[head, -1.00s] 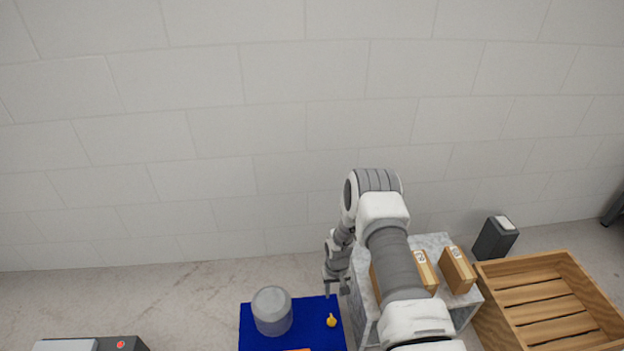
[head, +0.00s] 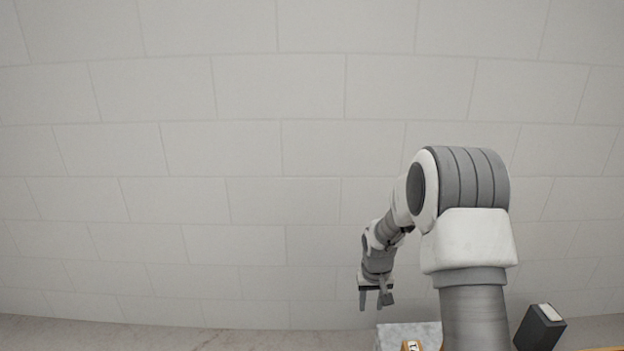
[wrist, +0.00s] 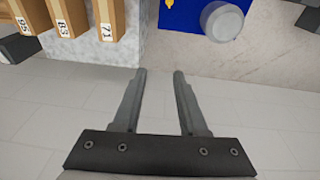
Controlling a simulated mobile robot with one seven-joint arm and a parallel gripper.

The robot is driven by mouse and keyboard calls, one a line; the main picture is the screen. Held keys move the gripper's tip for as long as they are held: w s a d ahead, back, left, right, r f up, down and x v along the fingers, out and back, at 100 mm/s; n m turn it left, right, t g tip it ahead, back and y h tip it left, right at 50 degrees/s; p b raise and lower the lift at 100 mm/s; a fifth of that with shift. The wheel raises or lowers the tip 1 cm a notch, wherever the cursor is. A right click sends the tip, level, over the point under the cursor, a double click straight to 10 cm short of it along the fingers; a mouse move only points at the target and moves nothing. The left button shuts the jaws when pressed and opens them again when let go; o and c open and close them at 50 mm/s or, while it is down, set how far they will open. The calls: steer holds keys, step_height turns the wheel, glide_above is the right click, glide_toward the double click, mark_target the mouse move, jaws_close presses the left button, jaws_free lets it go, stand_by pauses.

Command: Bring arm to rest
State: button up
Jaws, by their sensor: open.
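My gripper (head: 376,299) hangs from my raised, bent arm in front of the wall in the head view. In the wrist view my gripper (wrist: 158,74) has its two fingers apart with nothing between them. It touches nothing that I can see.
In the head view, a dark box (head: 540,328) stands right of my arm. The wall (head: 200,150) is behind.

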steer(key=s+r+t, duration=0.1)
steer(key=s+r, duration=0.5)
steer(key=r, duration=0.5)
steer(key=s+r+t, duration=0.1)
steer(key=s+r, duration=0.5)
steer(key=r, duration=0.5)
steer(key=s+a+r+t, duration=0.1)
steer(key=s+r, duration=0.2)
steer(key=s, duration=0.7)
steer(key=s+r+t, duration=0.1)
steer(key=s+r, duration=0.3)
steer(key=s, duration=0.5)
step_height(320, 180, up, 22)
steer(key=p, duration=2.1)
steer(key=shift+f+p, duration=0.25)
steer(key=shift+p, duration=0.1)
